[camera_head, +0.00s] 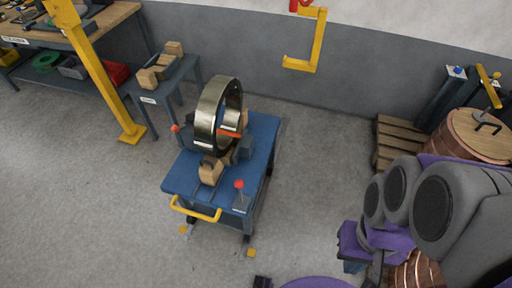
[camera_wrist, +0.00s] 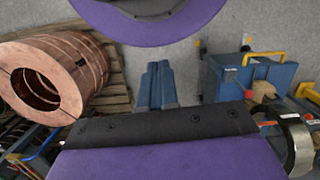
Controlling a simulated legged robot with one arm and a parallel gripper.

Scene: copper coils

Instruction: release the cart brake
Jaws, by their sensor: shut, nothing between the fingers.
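The cart (camera_head: 264,135) is a blue table with a yellow push handle (camera_head: 195,210) on its near side. A lever with a red knob (camera_head: 239,184) stands upright at its near right corner; I take it for the brake. A steel ring coil (camera_head: 208,115) stands upright on the cart between wooden blocks. My gripper (camera_head: 353,262) hangs low to the right of the cart, well apart from it. In the wrist view my gripper (camera_wrist: 158,64) is shut and empty, and the cart (camera_wrist: 225,80) lies to its right.
A wooden pallet (camera_head: 392,143) and a copper coil (camera_head: 470,135) stand at the right. A small side table (camera_head: 150,97) and a yellow post (camera_head: 100,75) stand behind left. A yellow hook (camera_head: 318,45) hangs near the wall. The floor between my gripper and the cart is clear.

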